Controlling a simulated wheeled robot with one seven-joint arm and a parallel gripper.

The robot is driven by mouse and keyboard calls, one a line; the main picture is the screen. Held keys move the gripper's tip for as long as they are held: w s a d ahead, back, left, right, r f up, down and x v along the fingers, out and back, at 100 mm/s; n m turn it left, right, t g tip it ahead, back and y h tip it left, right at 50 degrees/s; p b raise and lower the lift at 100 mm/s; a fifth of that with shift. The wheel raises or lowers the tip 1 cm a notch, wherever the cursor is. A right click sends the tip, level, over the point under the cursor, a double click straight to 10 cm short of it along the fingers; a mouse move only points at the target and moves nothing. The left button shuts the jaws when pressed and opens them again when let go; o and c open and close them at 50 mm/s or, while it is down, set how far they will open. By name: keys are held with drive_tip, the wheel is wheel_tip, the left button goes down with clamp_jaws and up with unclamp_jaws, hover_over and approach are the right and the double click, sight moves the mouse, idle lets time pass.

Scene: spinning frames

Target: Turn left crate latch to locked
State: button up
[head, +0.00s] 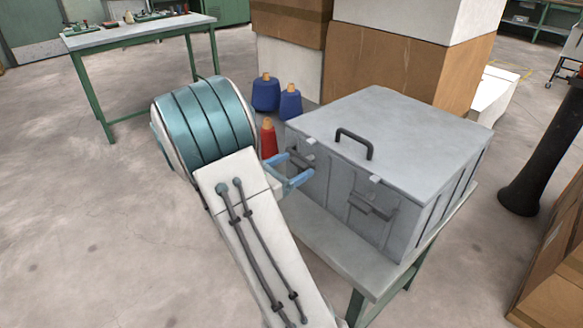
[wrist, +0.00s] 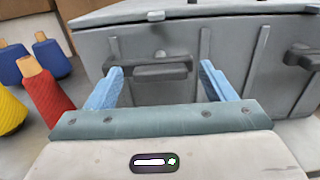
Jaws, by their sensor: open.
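The grey crate (head: 425,118) stands with its lid down, and its front also shows in the wrist view (wrist: 235,38). The left crate latch (wrist: 150,72) is a dark grey bar lying about level on the front, below a small light catch on the lid edge. My gripper (wrist: 162,68) is open, its two blue fingers apart on either side of the latch's bar in the picture. I cannot tell whether they touch it. In the head view my gripper (head: 297,170) is at the crate's left front, partly covering the left latch (head: 304,156). The right latch (head: 372,206) is also about level.
The crate sits on a table (head: 345,258) with green legs. A red spool (head: 268,138) and blue spools (head: 265,93) stand left of the crate; the wrist view also shows a yellow spool (wrist: 10,98). Cardboard boxes (head: 395,62) are stacked behind. A dark post (head: 545,150) stands at right.

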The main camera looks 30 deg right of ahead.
drive_tip(key=shift+c, duration=0.3)
drive_tip(key=c, duration=1.3)
drive_tip(key=shift+c, duration=0.2)
